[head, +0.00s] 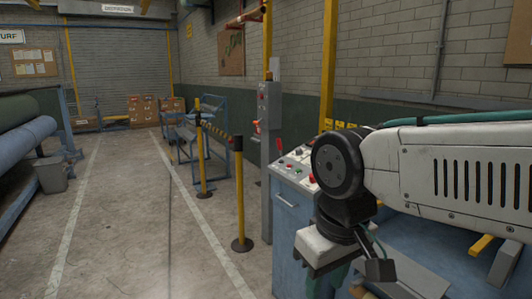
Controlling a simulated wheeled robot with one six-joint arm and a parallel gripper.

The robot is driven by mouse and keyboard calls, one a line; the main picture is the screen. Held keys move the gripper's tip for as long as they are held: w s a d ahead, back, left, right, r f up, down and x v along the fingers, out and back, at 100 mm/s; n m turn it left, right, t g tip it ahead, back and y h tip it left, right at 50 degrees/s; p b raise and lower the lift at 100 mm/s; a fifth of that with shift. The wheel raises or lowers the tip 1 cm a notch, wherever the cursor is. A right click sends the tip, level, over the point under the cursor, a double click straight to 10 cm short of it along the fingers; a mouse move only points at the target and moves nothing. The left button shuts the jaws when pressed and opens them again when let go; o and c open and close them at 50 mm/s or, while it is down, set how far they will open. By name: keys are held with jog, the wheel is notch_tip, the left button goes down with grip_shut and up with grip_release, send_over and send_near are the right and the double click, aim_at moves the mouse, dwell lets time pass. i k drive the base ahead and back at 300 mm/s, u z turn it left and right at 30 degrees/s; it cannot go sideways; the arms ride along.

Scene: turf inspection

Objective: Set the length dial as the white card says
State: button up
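A blue control console (284,208) stands right of centre, partly behind my arm. Its sloped top panel (290,168) carries several small buttons, some of them red, and a red-topped lever (279,144). I cannot pick out a length dial or its setting; my arm covers part of the panel. I cannot make out a white card on the console. My arm reaches in from the right, and its wrist hangs in front of the console. The end of my arm (345,262) points down there; its fingers cannot be made out clearly.
A yellow post (239,195) with a striped belt barrier stands left of the console. A grey switch box (269,103) is on a column behind it. Large rolls (22,138) and a grey bin (50,174) are at left. The marked floor lane is clear.

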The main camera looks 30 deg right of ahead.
aim_at(298, 151)
jog(key=u, duration=0.4)
jog(key=i, duration=1.95)
jog(key=z, duration=1.35)
jog(key=i, duration=0.8)
jog(key=z, duration=0.8)
